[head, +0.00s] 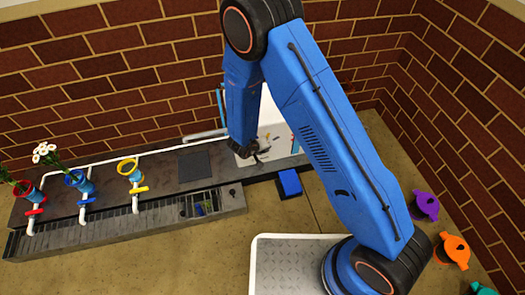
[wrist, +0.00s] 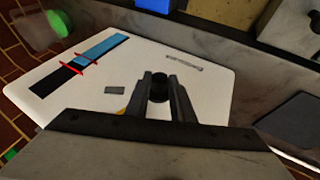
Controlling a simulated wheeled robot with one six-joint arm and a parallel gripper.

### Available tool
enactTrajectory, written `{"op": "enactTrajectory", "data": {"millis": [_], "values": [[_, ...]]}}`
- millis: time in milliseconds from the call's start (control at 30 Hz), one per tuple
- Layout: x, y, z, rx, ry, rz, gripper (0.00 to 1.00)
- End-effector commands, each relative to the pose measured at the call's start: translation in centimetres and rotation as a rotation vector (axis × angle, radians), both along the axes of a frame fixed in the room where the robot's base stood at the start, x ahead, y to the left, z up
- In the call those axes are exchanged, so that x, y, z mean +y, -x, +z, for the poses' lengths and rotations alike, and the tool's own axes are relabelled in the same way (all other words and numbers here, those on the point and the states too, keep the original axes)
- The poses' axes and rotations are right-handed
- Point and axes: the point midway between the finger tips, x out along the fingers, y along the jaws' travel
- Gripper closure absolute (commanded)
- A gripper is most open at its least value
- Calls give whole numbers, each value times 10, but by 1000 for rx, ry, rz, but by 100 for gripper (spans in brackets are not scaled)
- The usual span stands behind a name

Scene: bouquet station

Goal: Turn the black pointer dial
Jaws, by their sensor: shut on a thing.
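The black pointer dial (wrist: 159,84) sits on a white panel (wrist: 215,78), which also shows in the head view (head: 282,150). In the wrist view my gripper (wrist: 162,84) is shut on the dial, with one finger on each side of it. In the head view my gripper (head: 254,154) is small and dark against the panel's left part. The dial's pointer direction is hidden between the fingers. A blue and black strip with red markers (wrist: 85,60) lies on the panel, left of the dial.
A blue block (head: 289,183) sits right of the trough (head: 150,222). Blue (head: 78,183), yellow (head: 129,168) and red (head: 30,192) holders stand on the left counter, two with flowers. Purple (head: 425,206) and orange (head: 454,250) objects lie at the right.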

Motion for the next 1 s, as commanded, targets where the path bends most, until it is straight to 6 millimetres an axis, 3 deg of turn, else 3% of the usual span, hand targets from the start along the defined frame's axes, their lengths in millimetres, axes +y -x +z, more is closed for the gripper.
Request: {"op": "enactTrajectory", "data": {"millis": [533,567,633,1000], "values": [[2,-1,0,-7,14,0,100],[2,-1,0,-7,13,1,76],[2,-1,0,-7,14,0,60],[2,1,3,-6,14,1,60]]}}
